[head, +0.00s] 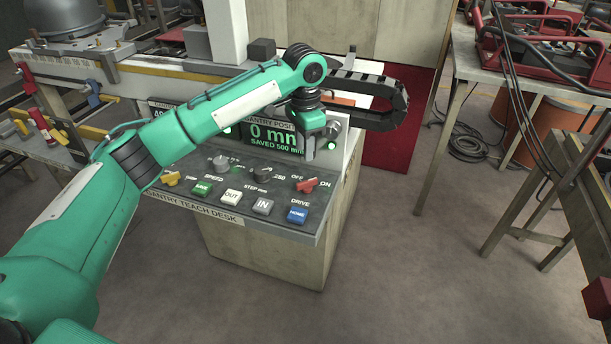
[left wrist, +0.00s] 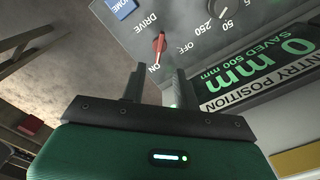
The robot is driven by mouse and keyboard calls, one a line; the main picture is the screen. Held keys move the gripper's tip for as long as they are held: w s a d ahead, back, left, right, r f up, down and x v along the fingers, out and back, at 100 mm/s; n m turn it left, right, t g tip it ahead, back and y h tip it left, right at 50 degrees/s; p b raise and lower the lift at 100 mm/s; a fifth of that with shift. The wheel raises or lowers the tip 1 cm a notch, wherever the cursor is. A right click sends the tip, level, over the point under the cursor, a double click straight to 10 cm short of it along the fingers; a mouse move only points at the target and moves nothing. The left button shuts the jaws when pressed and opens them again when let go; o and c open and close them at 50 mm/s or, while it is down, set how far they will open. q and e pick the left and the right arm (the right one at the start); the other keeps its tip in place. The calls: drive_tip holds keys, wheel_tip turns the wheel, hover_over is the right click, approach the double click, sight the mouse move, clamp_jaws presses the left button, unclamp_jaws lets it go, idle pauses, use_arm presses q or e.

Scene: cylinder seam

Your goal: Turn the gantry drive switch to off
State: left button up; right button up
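The gantry drive switch (head: 307,185) is a red lever on the sloping teach desk panel, between the OFF and ON labels above DRIVE. In the left wrist view the red lever (left wrist: 159,46) points toward the ON label. My left gripper (head: 320,150) is above the desk, in front of the display and a little above and behind the switch. In the left wrist view its two fingers (left wrist: 158,72) stand apart with an empty gap, and the lever appears just beyond the tips, apparently not touching. My right gripper is not in view.
The desk panel (head: 160,197) also carries a yellow switch (head: 170,179), two knobs, and green, white, grey and blue buttons (head: 297,214). The display (head: 270,137) reads 0 mm, saved 500 mm. A black cable chain (head: 390,100) lies behind. Open floor lies in front.

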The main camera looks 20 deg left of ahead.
sight(305, 182)
use_arm(q)
wheel_tip(305, 182, down, 11)
drive_tip(key=shift+r+p, duration=0.15)
drive_tip(key=shift+p, duration=0.15)
clamp_jaws()
